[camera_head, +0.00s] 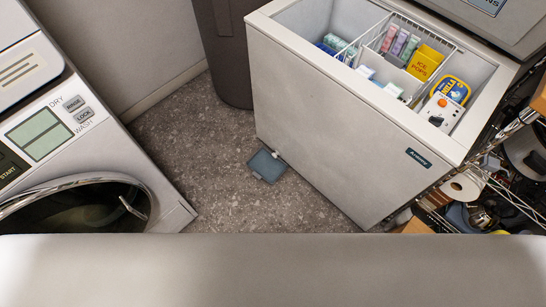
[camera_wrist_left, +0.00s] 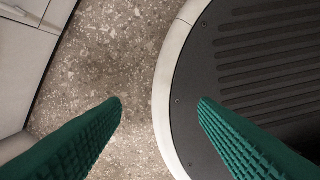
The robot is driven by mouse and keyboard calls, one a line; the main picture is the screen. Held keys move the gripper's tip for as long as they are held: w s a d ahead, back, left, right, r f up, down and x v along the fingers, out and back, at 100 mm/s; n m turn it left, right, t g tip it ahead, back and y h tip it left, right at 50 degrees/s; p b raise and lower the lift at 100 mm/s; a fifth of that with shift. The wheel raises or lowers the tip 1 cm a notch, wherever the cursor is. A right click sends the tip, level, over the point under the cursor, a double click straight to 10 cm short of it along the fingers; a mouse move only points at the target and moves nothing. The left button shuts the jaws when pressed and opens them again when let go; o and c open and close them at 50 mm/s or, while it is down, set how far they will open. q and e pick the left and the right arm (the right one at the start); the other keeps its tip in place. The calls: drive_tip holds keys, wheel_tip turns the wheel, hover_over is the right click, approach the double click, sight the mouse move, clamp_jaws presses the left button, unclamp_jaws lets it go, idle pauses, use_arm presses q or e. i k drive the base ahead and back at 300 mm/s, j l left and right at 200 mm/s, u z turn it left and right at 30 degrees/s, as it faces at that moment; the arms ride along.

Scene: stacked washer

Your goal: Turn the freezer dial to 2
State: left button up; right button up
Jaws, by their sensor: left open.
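The white chest freezer (camera_head: 340,125) stands open at the upper right of the head view, its lid (camera_head: 490,25) raised at the back right. I cannot make out a numbered dial on it. A small white box (camera_head: 435,115) with an orange round part (camera_head: 442,102) sits inside at its right end; I cannot tell if this is the dial. My left gripper (camera_wrist_left: 160,101) is open and empty in the left wrist view, its green fingers wide apart and pointing down above the floor, away from the freezer. My right gripper is not in view.
A washer (camera_head: 85,130) with a round door stands at the left. A dark bin (camera_head: 222,50) is beside the freezer. A blue-grey flat piece (camera_head: 267,166) lies at the freezer's foot. A cluttered wire shelf (camera_head: 505,200) is at the right.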

sight(437, 121)
drive_tip(key=z, duration=1.35)
drive_tip(key=k+j+z, duration=0.1)
drive_tip(key=z, duration=0.2)
drive_tip(key=k+j+z, duration=0.25)
drive_tip(key=i+l, duration=0.05)
drive_tip(key=i, duration=0.05)
